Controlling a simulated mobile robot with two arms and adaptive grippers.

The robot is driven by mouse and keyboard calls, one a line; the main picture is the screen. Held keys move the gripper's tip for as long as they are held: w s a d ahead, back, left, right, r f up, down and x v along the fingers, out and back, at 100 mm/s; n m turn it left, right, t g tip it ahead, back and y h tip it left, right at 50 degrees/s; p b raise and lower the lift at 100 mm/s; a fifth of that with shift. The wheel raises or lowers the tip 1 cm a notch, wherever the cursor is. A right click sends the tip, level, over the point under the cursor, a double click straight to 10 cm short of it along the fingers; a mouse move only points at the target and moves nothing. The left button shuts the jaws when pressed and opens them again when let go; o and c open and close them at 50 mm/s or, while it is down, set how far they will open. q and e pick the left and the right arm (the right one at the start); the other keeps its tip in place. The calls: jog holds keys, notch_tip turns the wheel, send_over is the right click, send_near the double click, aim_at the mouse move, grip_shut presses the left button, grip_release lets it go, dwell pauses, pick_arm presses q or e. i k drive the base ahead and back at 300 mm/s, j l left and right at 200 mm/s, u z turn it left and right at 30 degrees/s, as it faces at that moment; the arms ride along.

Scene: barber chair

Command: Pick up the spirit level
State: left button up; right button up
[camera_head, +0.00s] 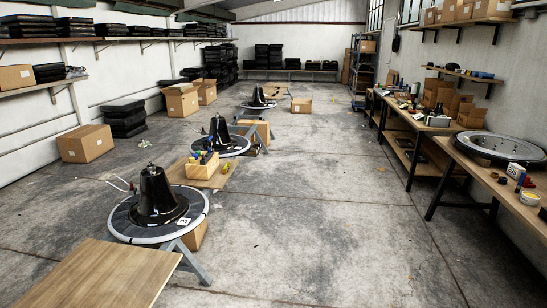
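I cannot make out a spirit level for certain in the head view. Small tools and items lie on the right workbenches (462,172), too small to tell apart. An open wooden toolbox (203,165) with blue and yellow items stands on a board in the left middle of the room. Neither of my grippers is in view.
A wooden tabletop (100,277) fills the near left. A black chair base (157,197) stands on a round grey-rimmed plate behind it, with similar ones farther back. Cardboard boxes (85,143) stand along the left. The middle concrete floor (310,200) is clear.

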aim_at(227, 166)
jog(key=i, duration=1.8)
